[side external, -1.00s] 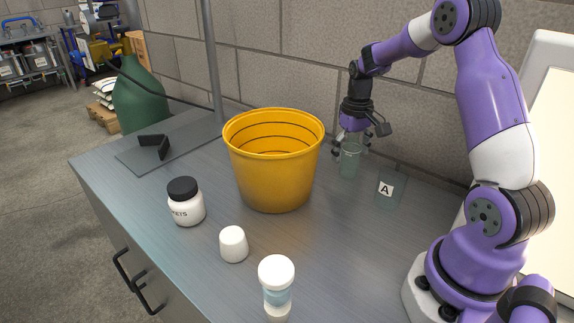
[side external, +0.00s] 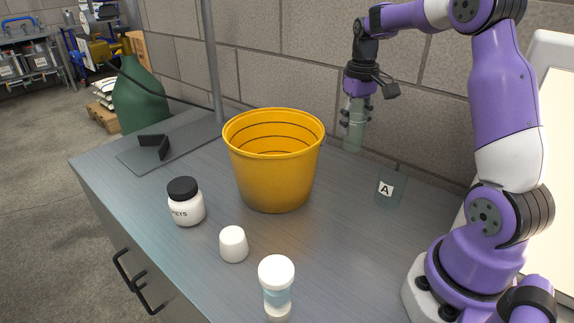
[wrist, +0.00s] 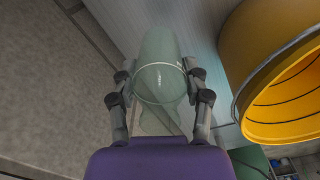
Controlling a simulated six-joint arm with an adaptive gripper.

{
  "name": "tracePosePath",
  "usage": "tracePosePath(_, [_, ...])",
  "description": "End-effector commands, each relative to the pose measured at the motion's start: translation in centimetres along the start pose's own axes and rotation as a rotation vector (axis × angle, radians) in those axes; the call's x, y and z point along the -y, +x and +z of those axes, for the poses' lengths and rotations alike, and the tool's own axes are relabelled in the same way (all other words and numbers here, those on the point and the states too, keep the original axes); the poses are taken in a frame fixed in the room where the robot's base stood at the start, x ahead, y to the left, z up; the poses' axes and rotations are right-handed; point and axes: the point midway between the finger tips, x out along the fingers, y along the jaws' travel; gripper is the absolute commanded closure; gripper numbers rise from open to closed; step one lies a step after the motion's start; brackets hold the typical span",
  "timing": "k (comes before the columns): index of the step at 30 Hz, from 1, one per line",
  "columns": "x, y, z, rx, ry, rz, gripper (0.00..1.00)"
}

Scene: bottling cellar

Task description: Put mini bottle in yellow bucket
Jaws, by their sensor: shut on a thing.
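The mini bottle (side external: 353,132) is a translucent pale green cylinder, held upright in the air beside the yellow bucket. My gripper (side external: 357,108) is shut on its upper part, and the bottle's lower end hangs clear of the bench. In the wrist view the bottle (wrist: 158,62) sits between both fingers of my gripper (wrist: 160,85). The yellow bucket (side external: 275,180) stands upright and open on the bench, to the left of the bottle. Its rim also shows at the right in the wrist view (wrist: 245,90). The bucket's floor is hidden.
On the bench (side external: 330,245) stand a white jar with black lid (side external: 187,208), a small white cup-like piece (side external: 233,244) and a white-lidded container (side external: 277,285). A clear holder marked A (side external: 388,190) stands right of the bucket. A block wall (side external: 300,60) is close behind.

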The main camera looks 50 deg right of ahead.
Motion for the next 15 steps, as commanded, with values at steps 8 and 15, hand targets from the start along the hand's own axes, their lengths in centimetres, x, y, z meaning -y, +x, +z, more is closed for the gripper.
tracePosePath(8, [2.1, -4.6, -1.4, -0.003, -0.109, 0.001, 0.92])
tracePosePath(15, [6.1, -8.4, -2.3, -0.004, -0.272, 0.001, 0.92])
